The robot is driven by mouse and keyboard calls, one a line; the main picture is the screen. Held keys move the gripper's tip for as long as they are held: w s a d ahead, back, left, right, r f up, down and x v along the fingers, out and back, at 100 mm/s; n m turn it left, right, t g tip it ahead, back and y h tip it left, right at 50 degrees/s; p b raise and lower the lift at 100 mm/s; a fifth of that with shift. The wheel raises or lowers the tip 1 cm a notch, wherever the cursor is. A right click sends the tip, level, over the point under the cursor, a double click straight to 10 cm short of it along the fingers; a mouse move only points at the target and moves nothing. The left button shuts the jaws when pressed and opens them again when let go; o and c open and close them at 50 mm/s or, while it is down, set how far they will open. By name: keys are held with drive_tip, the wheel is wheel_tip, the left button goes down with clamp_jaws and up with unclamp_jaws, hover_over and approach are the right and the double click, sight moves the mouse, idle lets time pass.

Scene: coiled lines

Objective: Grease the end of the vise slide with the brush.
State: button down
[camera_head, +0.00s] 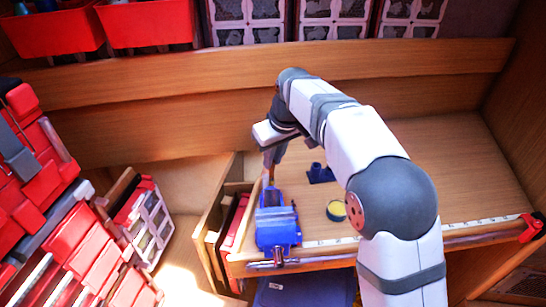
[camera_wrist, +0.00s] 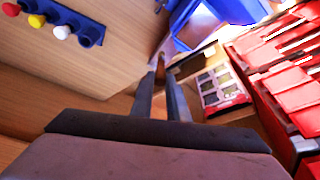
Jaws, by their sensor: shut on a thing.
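The blue vise (camera_head: 277,228) sits at the front left corner of the wooden bench. It also shows in the wrist view (camera_wrist: 196,24), cut off at the top edge. My gripper (camera_head: 269,160) is above and just behind the vise, pointing down. Its two fingers (camera_wrist: 159,72) are shut on the brush, of which only a small part (camera_wrist: 161,58) shows between the tips. The bristles and any contact with the vise slide are too small to make out. A round tin with a yellow and dark top (camera_head: 336,210) lies on the bench right of the vise.
A blue holder (camera_head: 320,173) stands behind the tin; in the wrist view it carries red, yellow and white-capped items (camera_wrist: 62,32). A ruler strip (camera_head: 470,225) runs along the front edge to a red clamp (camera_head: 530,228). Red bins (camera_head: 65,235) stand left. The bench's right side is clear.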

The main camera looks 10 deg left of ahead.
drive_tip(key=shift+w+a+r+p, duration=0.15)
drive_tip(key=shift+w+p, duration=0.15)
drive_tip(key=shift+p, duration=0.25)
drive_tip(key=shift+w+p, duration=0.4)
drive_tip(key=shift+p, duration=0.1)
drive_tip(key=shift+w+a+p, duration=0.15)
drive_tip(key=shift+w+p, duration=0.05)
drive_tip(key=shift+p, duration=0.2)
drive_tip(key=shift+w+a+p, duration=0.15)
drive_tip(key=shift+w+p, duration=0.3)
drive_tip(key=shift+p, duration=0.1)
drive_tip(key=shift+w+p, duration=0.15)
drive_tip(key=shift+p, duration=0.2)
drive_tip(key=shift+s+f+b, duration=0.25)
drive_tip(key=shift+b, duration=0.1)
drive_tip(key=shift+s+d+r+b, duration=0.1)
drive_tip(key=shift+s+d+b, duration=0.1)
drive_tip(key=shift+s+b, duration=0.15)
drive_tip(key=shift+s, duration=0.2)
idle(0.3)
